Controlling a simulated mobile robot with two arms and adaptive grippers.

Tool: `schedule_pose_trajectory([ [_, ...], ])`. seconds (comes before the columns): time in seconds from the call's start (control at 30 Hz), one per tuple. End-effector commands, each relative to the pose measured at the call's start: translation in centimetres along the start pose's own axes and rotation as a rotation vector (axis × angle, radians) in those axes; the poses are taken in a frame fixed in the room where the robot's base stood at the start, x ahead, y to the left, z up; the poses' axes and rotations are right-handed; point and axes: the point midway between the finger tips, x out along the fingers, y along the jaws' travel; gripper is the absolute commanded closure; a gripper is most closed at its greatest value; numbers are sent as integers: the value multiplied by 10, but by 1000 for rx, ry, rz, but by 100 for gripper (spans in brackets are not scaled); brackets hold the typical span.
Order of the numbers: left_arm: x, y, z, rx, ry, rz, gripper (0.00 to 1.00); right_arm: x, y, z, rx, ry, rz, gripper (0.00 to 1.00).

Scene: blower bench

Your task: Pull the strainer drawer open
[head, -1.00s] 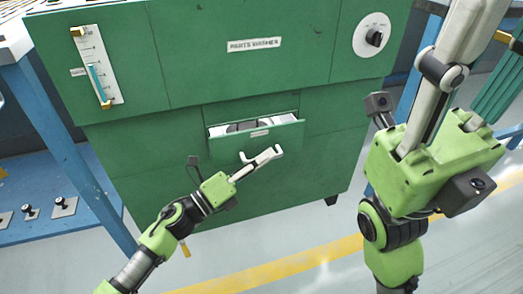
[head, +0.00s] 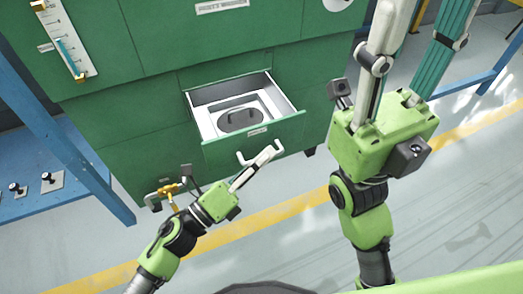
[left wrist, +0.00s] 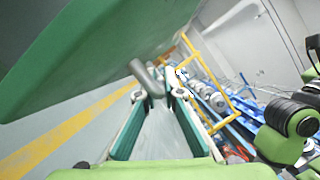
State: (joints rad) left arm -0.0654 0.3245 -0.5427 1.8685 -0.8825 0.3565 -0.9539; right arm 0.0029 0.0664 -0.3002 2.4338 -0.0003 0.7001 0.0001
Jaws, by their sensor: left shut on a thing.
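The strainer drawer (head: 255,131) stands well out of the front of the green parts washer (head: 150,55). Inside its pale tray lies a dark oval strainer (head: 240,119). My left gripper (head: 260,153) is at the drawer's front face, with its pale fingers close together. In the left wrist view, the gripper (left wrist: 158,94) has a grey bar, apparently the drawer handle (left wrist: 146,78), between its fingertips.
A brass tap (head: 165,194) sits low on the washer, left of my left gripper. A blue-framed bench (head: 60,140) stands at the left. Open floor with a yellow line (head: 290,207) lies in front.

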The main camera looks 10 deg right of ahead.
Motion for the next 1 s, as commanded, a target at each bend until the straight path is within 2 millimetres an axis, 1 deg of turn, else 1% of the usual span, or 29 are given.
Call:
schedule_pose_trajectory([
  [0.2, 0, 1, 0, 0, 0, 2, 100, 0, 0, 0, 0, 0, 0, 60],
  [0.23, 0, 1, 0, 0, 0, 3, 87, 0, 0, 0, 0, 0, 0, 60],
  [0.27, 0, 1, 0, 0, 0, 3, 85, 0, 0, 0, 0, 0, 0, 60],
  [0.57, -1, 1, 0, 0, 0, 2, 85, -1, 0, 1, 0, -6, 1, 60],
  [0.67, -6, 1, 0, -2, 0, 3, 85, -1, 0, 2, -1, -6, 1, 60],
  [0.77, -19, 2, 0, -3, 0, 5, 85, -1, 0, 1, 0, -5, 1, 60],
  [1.0, -70, 2, -1, -3, 1, 6, 85, 0, 0, 1, 0, -3, 0, 60],
])
